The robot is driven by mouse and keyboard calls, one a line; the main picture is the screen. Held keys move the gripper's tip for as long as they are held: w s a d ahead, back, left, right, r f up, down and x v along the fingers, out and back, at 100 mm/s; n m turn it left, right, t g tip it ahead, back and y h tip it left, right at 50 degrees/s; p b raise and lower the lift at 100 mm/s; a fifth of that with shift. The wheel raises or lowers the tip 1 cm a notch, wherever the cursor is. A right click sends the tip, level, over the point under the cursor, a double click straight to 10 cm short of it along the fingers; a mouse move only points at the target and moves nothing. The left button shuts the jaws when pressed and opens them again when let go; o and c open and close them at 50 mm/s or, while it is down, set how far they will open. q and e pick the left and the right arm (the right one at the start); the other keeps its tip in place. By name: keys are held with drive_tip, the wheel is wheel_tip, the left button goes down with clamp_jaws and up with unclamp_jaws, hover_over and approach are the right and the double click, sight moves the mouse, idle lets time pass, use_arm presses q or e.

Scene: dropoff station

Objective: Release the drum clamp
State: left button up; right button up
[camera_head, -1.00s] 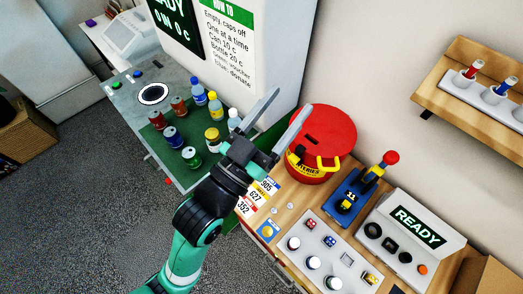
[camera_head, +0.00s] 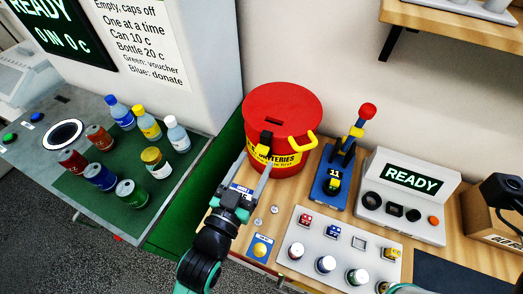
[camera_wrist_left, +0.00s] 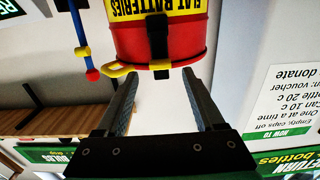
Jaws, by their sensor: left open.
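The red battery drum (camera_head: 285,108) stands at the back of the wooden counter, with a yellow label and a yellow handle. Its black clamp (camera_head: 265,141) runs down the near side. In the left wrist view the black clamp (camera_wrist_left: 157,42) shows upside down, between and beyond my fingers. My left gripper (camera_head: 257,165) is open and empty, its fingertips close to the drum's near side below the clamp. I cannot tell whether they touch the drum.
A blue stand with a red-knobbed lever (camera_head: 334,183) is right of the drum. A READY device (camera_head: 405,205) and a grey panel with caps and blocks (camera_head: 340,252) fill the counter. Several cans and bottles (camera_head: 130,192) stand left on the green mat. A shelf (camera_head: 470,28) overhangs at upper right.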

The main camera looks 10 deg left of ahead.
sight(260, 153)
use_arm(q)
drive_tip(key=x, duration=0.5)
drive_tip(key=shift+w+b, duration=0.15)
drive_tip(key=shift+b, duration=0.25)
clamp_jaws()
idle(0.9)
